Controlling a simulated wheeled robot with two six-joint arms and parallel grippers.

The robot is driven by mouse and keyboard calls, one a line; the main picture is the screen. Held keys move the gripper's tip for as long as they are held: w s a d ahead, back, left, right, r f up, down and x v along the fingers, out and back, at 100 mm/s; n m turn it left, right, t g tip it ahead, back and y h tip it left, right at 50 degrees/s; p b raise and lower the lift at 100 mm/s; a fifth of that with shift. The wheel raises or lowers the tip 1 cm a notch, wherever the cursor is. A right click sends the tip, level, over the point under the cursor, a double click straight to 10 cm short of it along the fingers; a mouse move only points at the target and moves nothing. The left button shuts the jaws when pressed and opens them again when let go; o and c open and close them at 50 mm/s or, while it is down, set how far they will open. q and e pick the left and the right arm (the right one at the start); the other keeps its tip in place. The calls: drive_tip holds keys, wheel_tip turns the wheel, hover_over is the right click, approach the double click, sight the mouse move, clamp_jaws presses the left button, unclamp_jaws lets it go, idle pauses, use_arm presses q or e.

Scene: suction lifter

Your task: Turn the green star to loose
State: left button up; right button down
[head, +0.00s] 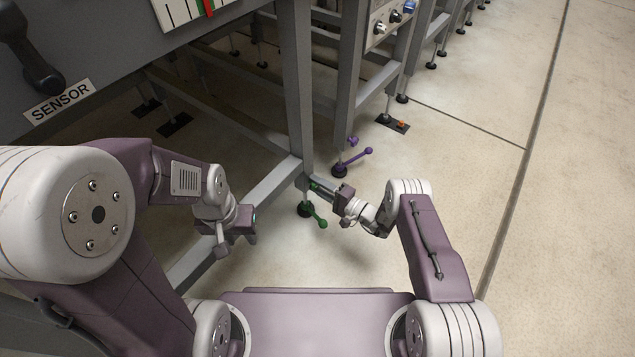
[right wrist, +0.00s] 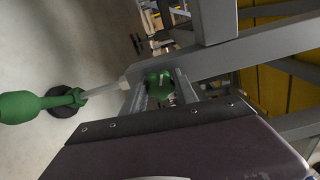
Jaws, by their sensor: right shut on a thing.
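The green star (head: 314,186) is a small knob on a thin leg rod under the grey frame's corner post in the head view. My right gripper (head: 323,188) reaches it from the right. In the right wrist view, the green star (right wrist: 160,85) sits between the gripper's two fingers (right wrist: 158,92), which are shut on it. Below the star, a green lever (head: 317,217) stands out from the round foot on the floor; in the right wrist view the lever (right wrist: 25,106) is at the left.
A purple star (head: 352,141) and purple lever (head: 356,160) are on the leg behind. Further back is a foot with an orange part (head: 401,125). The grey frame post (head: 298,90) and lower beam (head: 270,186) stand close to both arms. Floor at right is clear.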

drive_tip(key=n+p, duration=0.2)
drive_tip(key=n, duration=0.2)
drive_tip(key=shift+n, duration=0.3)
drive_tip(key=n+p, duration=0.2)
drive_tip(key=n, duration=0.3)
drive_tip(key=n+p, duration=0.2)
drive_tip(key=n, duration=0.3)
drive_tip(key=shift+d+n+p, duration=0.1)
drive_tip(key=shift+n+p, duration=0.2)
drive_tip(key=shift+n, duration=0.1)
drive_tip(key=shift+f+n+p, duration=0.1)
drive_tip(key=shift+n+p, duration=0.6)
drive_tip(key=shift+n, duration=1.6)
drive_tip(key=c, duration=1)
unclamp_jaws()
drive_tip(key=shift+o, duration=0.2)
